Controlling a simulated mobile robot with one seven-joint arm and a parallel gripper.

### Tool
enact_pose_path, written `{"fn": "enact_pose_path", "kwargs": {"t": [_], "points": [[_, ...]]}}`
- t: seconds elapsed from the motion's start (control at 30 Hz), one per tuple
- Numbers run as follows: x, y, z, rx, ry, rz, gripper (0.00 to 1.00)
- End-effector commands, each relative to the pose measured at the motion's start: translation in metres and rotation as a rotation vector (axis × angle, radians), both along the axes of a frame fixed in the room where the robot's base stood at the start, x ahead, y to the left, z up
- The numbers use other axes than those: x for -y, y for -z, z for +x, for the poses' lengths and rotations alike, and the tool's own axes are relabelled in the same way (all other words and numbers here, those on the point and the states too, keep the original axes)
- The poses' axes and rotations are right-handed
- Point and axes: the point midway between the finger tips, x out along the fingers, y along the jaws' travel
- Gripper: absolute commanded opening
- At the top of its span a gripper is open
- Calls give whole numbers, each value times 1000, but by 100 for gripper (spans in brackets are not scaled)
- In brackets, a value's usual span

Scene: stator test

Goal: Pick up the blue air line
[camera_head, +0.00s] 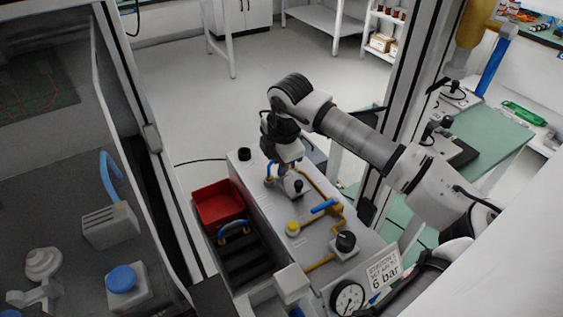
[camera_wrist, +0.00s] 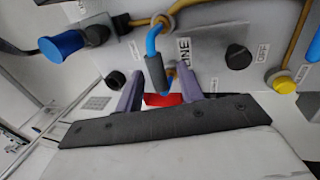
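A blue air line (camera_wrist: 153,42) with a dark grey end sleeve (camera_wrist: 155,74) hangs by the panel label ending in "LINE" in the wrist view. In the head view a small blue piece of it (camera_head: 269,168) shows beside my gripper (camera_head: 286,184), at the far part of the grey bench top. In the wrist view my gripper (camera_wrist: 160,76) is open, with its two purple-grey fingers apart. The sleeve shows between the fingertips; no finger visibly touches it. I cannot tell the depth between them.
The bench top (camera_head: 318,250) bears yellow pipes, a blue-handled valve (camera_head: 324,206), a yellow button (camera_head: 293,228) and a black knob (camera_head: 346,241). A red bin (camera_head: 218,202) and a dark rack with a blue loop (camera_head: 235,229) stand left. A gauge (camera_head: 347,298) is in front.

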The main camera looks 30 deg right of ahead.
Motion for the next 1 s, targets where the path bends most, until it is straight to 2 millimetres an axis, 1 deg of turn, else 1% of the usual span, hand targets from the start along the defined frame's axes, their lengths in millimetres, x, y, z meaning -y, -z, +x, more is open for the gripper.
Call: {"fn": "enact_pose_path", "kwargs": {"t": [0.2,0.23,0.5,0.53,0.83,1.0], "points": [[0,2,1,1,0,0,38],[0,2,1,1,0,0,37],[0,2,0,1,0,0,1],[0,2,0,1,0,0,0],[0,0,0,1,0,-1,0],[1,-11,1,2,1,-2,0]]}}
